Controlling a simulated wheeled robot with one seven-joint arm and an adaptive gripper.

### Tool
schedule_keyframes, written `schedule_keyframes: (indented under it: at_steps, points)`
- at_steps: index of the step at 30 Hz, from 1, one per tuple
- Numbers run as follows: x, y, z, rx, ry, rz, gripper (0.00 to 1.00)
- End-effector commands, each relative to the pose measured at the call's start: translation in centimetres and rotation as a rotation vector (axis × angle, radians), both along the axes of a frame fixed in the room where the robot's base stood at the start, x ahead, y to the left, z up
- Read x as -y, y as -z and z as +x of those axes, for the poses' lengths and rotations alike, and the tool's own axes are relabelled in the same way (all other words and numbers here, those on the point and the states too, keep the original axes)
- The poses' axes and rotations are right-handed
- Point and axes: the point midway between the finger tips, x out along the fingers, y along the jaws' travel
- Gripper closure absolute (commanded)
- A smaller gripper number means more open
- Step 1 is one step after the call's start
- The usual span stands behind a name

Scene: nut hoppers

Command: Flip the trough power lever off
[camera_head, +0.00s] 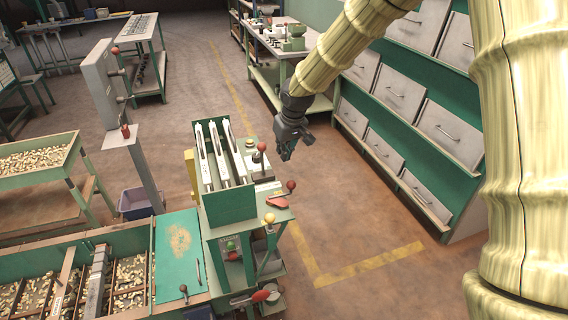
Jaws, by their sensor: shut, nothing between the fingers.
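Several levers are in view and I cannot read a label that marks the trough power lever. On the green machine stand a red-knobbed lever (262,147), a second red-knobbed lever (291,186) on a red base, and a yellow-knobbed lever (269,218). A red-handled lever (262,296) is low at its front. A dark-knobbed lever (184,289) stands by the trough (75,246), at its right end. My gripper (285,157) is shut and empty, in the air right of the machine's upper red knob, apart from all levers.
A grey post box (101,80) with a red-knobbed lever (116,51) stands at left, above a purple bin (138,203). The green cabinet (408,130) with grey drawers lines the right. Brown floor (350,220) with yellow lines is clear between machine and cabinet.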

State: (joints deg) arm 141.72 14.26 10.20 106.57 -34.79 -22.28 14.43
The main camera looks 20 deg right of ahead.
Motion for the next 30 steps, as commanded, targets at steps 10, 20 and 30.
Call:
schedule_keyframes:
  at_steps: [10, 20, 30]
  points:
    - [-0.5, 3.5, 1.1, -0.002, -0.003, 0.000, 1.00]
    - [-0.8, 7.2, 2.3, -0.001, -0.004, 0.000, 1.00]
    - [-0.5, 8.6, 1.5, 0.000, -0.004, -0.002, 1.00]
